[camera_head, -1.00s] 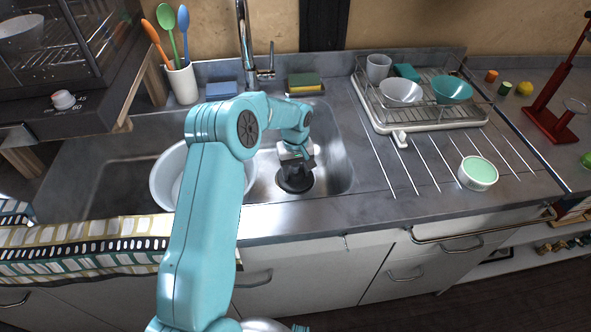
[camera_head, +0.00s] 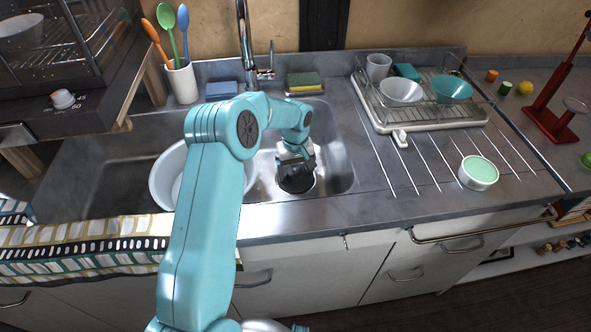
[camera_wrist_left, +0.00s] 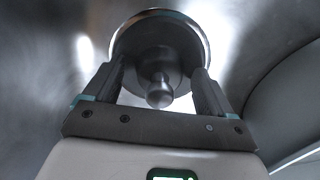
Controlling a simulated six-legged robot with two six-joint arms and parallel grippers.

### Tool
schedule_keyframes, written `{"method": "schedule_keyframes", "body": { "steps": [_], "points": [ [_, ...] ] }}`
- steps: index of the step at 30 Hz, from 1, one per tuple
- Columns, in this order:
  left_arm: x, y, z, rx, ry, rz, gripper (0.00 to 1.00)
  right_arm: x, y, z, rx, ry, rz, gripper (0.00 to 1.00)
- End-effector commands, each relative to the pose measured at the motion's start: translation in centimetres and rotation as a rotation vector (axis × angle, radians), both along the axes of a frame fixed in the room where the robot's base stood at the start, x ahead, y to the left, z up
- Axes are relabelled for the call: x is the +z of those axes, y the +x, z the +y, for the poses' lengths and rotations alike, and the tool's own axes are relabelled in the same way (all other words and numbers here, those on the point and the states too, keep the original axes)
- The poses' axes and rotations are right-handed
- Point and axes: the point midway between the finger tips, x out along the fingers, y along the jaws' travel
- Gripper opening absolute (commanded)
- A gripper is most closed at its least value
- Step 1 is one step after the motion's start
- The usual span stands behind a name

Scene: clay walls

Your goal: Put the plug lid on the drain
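The plug lid (camera_wrist_left: 146,42), a dark round disc with a knob (camera_wrist_left: 160,92) at its middle, shows at the top middle of the left wrist view. A bright metal ring runs round its edge; I cannot tell how the lid sits in the drain. In the head view the dark disc (camera_head: 297,186) lies in the right part of the sink. My left gripper (camera_head: 297,170) is right over it, pointing down. In the left wrist view its fingers (camera_wrist_left: 159,80) are apart on either side of the knob, with gaps. My right gripper is not in view.
A white bowl (camera_head: 164,178) stands in the sink left of my gripper, partly behind my arm. The faucet (camera_head: 245,45) rises behind the sink. A sponge (camera_head: 304,81) lies on the back ledge. A dish rack (camera_head: 430,125) stands on the right counter.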

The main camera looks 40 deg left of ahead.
Motion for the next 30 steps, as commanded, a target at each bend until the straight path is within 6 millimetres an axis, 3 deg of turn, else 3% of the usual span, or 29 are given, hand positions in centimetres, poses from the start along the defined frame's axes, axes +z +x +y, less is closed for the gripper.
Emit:
{"method": "schedule_keyframes", "body": {
  "steps": [7, 11, 24, 30],
  "points": [
    [0.1, 0.0, 0.0, 0.000, 0.000, 0.000, 0.84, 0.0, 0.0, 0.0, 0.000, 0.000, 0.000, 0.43],
    [1.3, 0.1, 0.1, 0.001, 0.001, -0.003, 0.84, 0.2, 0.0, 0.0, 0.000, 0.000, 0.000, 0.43],
    [12.4, 0.1, 0.0, 0.000, 0.002, -0.005, 0.84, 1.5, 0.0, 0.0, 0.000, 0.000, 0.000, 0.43],
    [15.5, 0.0, 0.0, 0.000, 0.000, -0.001, 0.84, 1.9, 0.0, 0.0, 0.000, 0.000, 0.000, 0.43]
  ]
}}
